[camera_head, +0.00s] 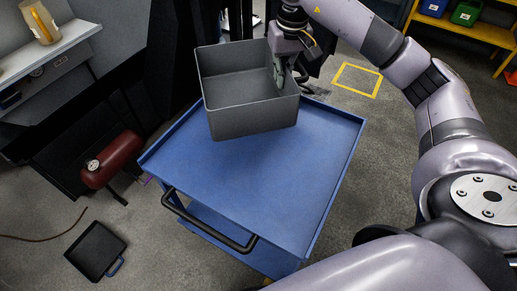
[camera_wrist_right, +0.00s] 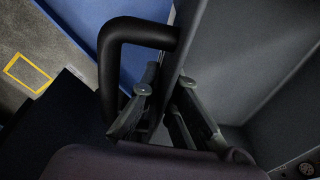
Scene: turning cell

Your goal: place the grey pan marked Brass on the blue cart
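The grey pan (camera_head: 250,118) is an open, empty-looking box over the far part of the blue cart (camera_head: 270,185); no Brass marking shows. I cannot tell whether its base touches the cart top or hangs just above it. My right gripper (camera_head: 281,72) is at the pan's right wall. In the right wrist view, the fingers of the right gripper (camera_wrist_right: 165,92) sit on either side of the pan's wall (camera_wrist_right: 205,45) and look closed on it. The cart's blue surface (camera_wrist_right: 140,72) lies below. My left gripper is not in view.
The cart's near top is clear, with a black handle (camera_head: 208,222) at its front. A red cylinder (camera_head: 113,160) and a black dustpan-like tray (camera_head: 95,250) are at left. A yellow floor square (camera_head: 357,80) and a yellow shelf with bins (camera_head: 485,32) are beyond.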

